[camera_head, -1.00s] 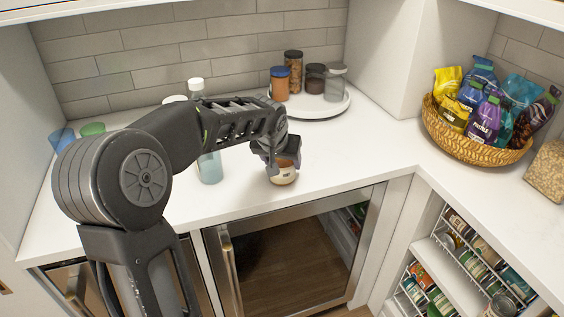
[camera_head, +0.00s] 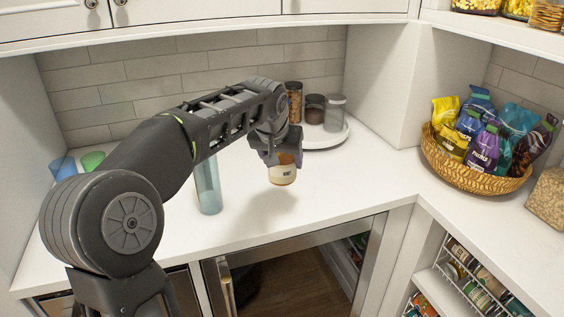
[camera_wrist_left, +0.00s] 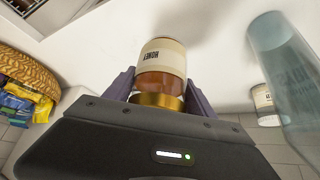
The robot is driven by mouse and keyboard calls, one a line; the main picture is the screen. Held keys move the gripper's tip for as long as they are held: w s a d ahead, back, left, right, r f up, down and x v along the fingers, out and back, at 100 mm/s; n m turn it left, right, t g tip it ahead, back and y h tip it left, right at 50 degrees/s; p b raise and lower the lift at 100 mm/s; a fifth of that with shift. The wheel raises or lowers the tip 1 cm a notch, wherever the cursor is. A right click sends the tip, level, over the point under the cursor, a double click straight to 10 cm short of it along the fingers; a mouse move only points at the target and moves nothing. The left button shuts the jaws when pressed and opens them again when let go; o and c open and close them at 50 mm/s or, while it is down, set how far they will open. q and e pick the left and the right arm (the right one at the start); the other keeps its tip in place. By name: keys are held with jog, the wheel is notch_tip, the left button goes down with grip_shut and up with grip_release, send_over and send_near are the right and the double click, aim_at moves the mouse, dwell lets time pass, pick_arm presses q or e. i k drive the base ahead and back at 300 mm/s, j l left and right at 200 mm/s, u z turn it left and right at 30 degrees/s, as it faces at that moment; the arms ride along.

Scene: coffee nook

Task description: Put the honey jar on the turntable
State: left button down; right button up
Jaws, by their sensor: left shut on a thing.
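The honey jar (camera_head: 283,174) has a pale label and amber contents. My left gripper (camera_head: 281,157) is shut on it and holds it above the counter, with a shadow below. In the left wrist view the jar (camera_wrist_left: 161,66) sits between the two fingers, its gold lid toward the palm and the label reading HONEY. The white round turntable (camera_head: 325,140) stands at the back, behind and to the right of the jar. Several jars stand on it. My arm hides its left part. My right gripper is not in view.
A blue-tinted bottle (camera_head: 208,188) stands on the counter left of the jar, partly behind my arm. A wicker basket (camera_head: 470,178) of colourful bags is at the right. Blue and green cups (camera_head: 92,160) stand at the far left. The counter right of the jar is clear.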

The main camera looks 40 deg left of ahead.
aim_at(320, 137)
jog(key=i+j+z, duration=0.25)
jog(key=i+j, duration=0.6)
jog(key=i, duration=0.1)
